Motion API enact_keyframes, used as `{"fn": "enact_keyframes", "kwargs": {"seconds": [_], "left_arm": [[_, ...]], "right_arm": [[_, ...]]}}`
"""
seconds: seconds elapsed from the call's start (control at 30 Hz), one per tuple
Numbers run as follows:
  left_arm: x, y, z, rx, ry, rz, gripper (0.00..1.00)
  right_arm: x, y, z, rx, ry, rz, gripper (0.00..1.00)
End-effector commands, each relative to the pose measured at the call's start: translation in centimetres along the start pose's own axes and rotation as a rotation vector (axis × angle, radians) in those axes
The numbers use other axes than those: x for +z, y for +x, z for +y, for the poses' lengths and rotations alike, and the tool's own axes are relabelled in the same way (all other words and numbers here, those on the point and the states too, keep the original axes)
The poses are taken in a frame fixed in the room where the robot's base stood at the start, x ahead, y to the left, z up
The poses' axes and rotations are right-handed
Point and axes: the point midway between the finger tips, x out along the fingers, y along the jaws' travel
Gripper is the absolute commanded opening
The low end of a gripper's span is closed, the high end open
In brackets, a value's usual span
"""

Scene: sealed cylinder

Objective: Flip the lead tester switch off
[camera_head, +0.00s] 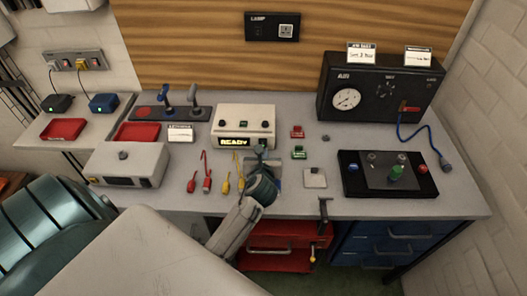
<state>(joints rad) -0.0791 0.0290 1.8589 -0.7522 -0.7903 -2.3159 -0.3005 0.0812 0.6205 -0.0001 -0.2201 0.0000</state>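A cream box (244,116) with a lit "READY" display stands at the middle of the bench, with small dark controls on its sloped top. Red leads (206,177) and yellow leads (226,181) lie in front of it. No label reading "lead tester" is legible, and the switch position cannot be made out. My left gripper (261,153) is at the box's front right, over the bench; its arm comes up from the lower left. Its fingers are small and partly hidden by the wrist, so opening and contact are unclear. My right gripper is not in view.
A black air-test box (381,88) with a gauge stands at the back right. A black panel (355,183) with coloured buttons lies right. A grey box (128,165) stands left, near a two-lever panel (170,113). Small red and green blocks lie right of the cream box.

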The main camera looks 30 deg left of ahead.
Motion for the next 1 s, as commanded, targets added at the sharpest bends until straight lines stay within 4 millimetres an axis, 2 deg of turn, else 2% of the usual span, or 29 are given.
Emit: {"fn": "enact_keyframes", "kwargs": {"seconds": [0.1, 0.33, 0.5, 0.87, 1.0], "left_arm": [[-0.3, -2.6, 0.0, -0.001, -0.005, 0.001, 0.00], [-0.2, -6.4, -0.1, -0.001, -0.004, 0.001, 0.00], [0.0, -7.4, 0.0, 0.000, -0.002, 0.000, 0.00], [0.0, -7.8, 0.0, 0.000, -0.002, 0.006, 0.00], [-0.8, -9.7, 0.1, -0.002, -0.002, 0.061, 0.00]], "right_arm": [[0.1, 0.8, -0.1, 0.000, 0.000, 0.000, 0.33], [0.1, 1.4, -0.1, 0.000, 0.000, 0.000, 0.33], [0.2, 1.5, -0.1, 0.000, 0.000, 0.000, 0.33], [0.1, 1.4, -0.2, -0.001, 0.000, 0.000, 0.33], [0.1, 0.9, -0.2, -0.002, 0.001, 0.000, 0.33]]}}
